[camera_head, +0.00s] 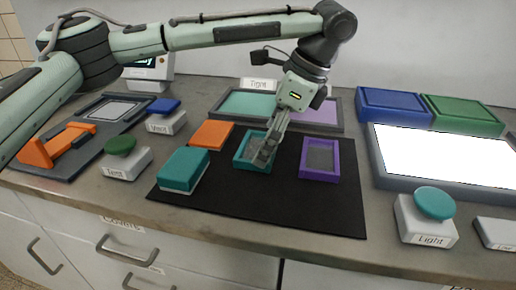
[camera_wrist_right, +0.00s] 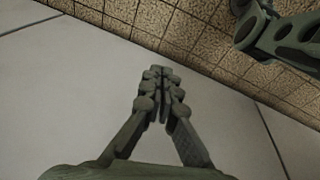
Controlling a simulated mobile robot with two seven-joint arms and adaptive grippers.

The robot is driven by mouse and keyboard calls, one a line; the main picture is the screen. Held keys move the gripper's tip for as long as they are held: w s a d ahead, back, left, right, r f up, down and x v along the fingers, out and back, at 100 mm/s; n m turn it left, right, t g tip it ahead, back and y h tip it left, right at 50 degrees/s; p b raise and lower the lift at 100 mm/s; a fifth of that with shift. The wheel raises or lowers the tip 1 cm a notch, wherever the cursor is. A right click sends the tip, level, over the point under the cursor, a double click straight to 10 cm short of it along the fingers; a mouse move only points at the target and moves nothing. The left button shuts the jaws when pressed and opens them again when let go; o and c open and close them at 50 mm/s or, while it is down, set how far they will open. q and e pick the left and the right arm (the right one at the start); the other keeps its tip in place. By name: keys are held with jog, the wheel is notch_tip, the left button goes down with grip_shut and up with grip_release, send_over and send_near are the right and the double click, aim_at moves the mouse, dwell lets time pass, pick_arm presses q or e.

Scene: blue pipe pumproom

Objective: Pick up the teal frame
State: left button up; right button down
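The teal frame (camera_head: 238,150), with a teal rim and a grey inside, lies on the black mat (camera_head: 260,205) in the head view. My left gripper (camera_head: 264,155) reaches down from above, its fingers over the right part of the frame. The fingers look close together and hide part of the frame; I cannot tell whether they touch or grip its rim. My right gripper (camera_wrist_right: 160,72) shows in the right wrist view with its fingertips together and nothing between them, in front of pale cabinet fronts and a tiled floor. It is not visible in the head view.
A purple frame (camera_head: 306,174) lies right of the teal frame. A teal-lidded box (camera_head: 184,168) and an orange piece (camera_head: 211,134) lie to its left. A tray with teal and purple panels (camera_head: 340,127) is behind. A lit panel (camera_head: 440,152) stands right. The mat's front is clear.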

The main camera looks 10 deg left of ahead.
pick_arm(q)
jog(key=c, duration=1.2)
